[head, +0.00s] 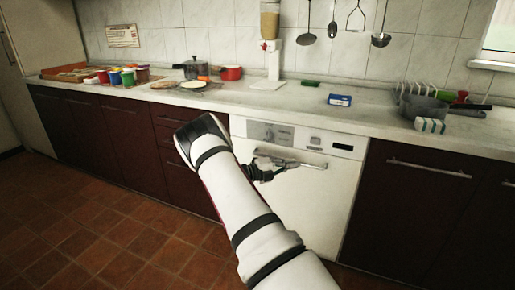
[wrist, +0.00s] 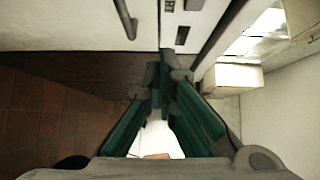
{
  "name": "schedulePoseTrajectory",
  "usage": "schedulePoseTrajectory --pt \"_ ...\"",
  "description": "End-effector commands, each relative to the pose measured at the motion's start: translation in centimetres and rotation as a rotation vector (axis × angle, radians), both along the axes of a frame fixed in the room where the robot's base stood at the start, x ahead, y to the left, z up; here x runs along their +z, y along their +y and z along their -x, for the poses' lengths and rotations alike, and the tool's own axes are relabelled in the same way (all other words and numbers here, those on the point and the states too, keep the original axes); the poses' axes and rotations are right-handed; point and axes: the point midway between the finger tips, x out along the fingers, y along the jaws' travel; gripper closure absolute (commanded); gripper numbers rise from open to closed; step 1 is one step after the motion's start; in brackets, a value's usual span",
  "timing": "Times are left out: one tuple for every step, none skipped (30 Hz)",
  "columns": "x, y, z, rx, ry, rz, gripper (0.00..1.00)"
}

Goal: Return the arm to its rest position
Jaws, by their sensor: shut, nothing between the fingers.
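My white arm reaches up from the bottom of the head view and bends at a dark elbow. My gripper (head: 270,167) is small and dark there, in front of the white dishwasher (head: 322,200), overlapping the left part of its handle (head: 305,162) in the picture. I cannot tell from this view whether it touches the handle. In the wrist view the green-padded fingers of my gripper (wrist: 167,72) come together at their tips, with nothing held between them. The dishwasher front and a bar handle (wrist: 125,18) show beyond the fingers at the upper left.
The counter (head: 245,100) runs along the wall above dark cabinets. On it are a red pot (head: 231,73), a grey pot (head: 197,68), colourful cups, a blue box (head: 340,100) and a pan (head: 422,107) at the right. The tiled floor (head: 100,225) at left is clear.

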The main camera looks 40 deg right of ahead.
Motion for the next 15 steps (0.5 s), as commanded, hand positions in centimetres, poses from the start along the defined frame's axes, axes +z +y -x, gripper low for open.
schedulePoseTrajectory --pt "0.0 0.1 0.0 0.000 0.000 0.000 1.00" --pt "0.0 0.1 0.0 0.000 0.001 0.000 1.00" --pt "0.0 0.1 0.0 0.000 0.000 0.000 1.00" --pt "0.0 0.1 0.0 0.000 0.000 0.000 1.00" --pt "0.0 0.1 0.0 0.000 0.000 0.000 1.00" --pt "0.0 0.1 0.0 -0.001 -0.002 0.000 1.00" --pt "0.1 0.2 0.0 -0.003 -0.009 0.000 1.00" --pt "0.4 0.3 0.0 -0.007 -0.021 0.000 1.00" --pt "0.8 0.5 0.1 -0.015 -0.047 0.000 1.00" --pt "1.3 0.7 0.2 -0.024 -0.073 0.001 1.00" --pt "1.8 1.0 0.4 -0.035 -0.106 0.003 1.00" --pt "2.7 1.6 0.6 -0.054 -0.162 0.004 1.00" --pt "3.4 2.1 0.9 -0.070 -0.210 0.006 1.00" --pt "4.2 2.6 1.2 -0.090 -0.264 0.007 1.00" --pt "5.3 3.5 1.6 -0.119 -0.341 0.009 1.00"
